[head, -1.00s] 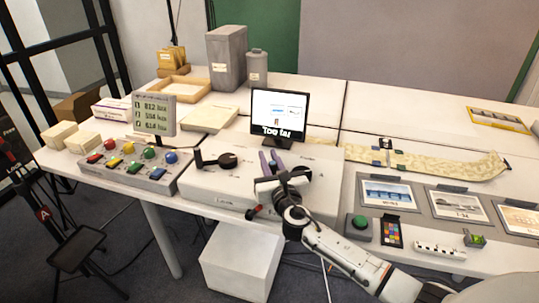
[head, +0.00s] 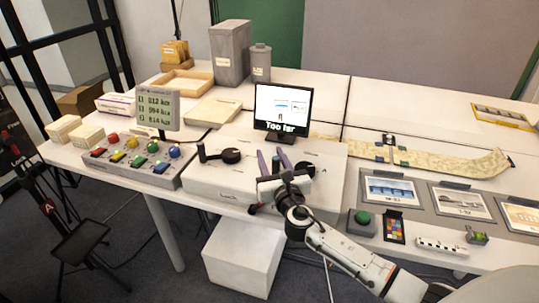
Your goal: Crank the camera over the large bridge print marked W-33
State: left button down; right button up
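My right gripper (head: 273,158) is over the front of the pale control box (head: 220,188), with two purple fingers spread apart. A dark upright piece (head: 276,164), apparently the handle of the right black crank (head: 304,169), shows between the fingers; contact cannot be told. The left black crank (head: 232,156) has its handle (head: 202,152) pointing left and is free. The monitor (head: 283,108) behind the box reads "Too far" under a small picture. Several framed prints lie at the right; the left one (head: 390,190) shows a blue bridge-like picture, its label hard to read. My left gripper is not in view.
A button panel (head: 130,164) with a numeric display (head: 155,110) stands left of the box. A green button (head: 362,218), a color chart (head: 395,228) and a white block (head: 440,246) sit at the right front. A long map strip (head: 440,160) lies behind the prints.

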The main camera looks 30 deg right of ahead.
jog(key=v, duration=0.9)
jog(key=shift+s, duration=0.1)
dwell(0.6)
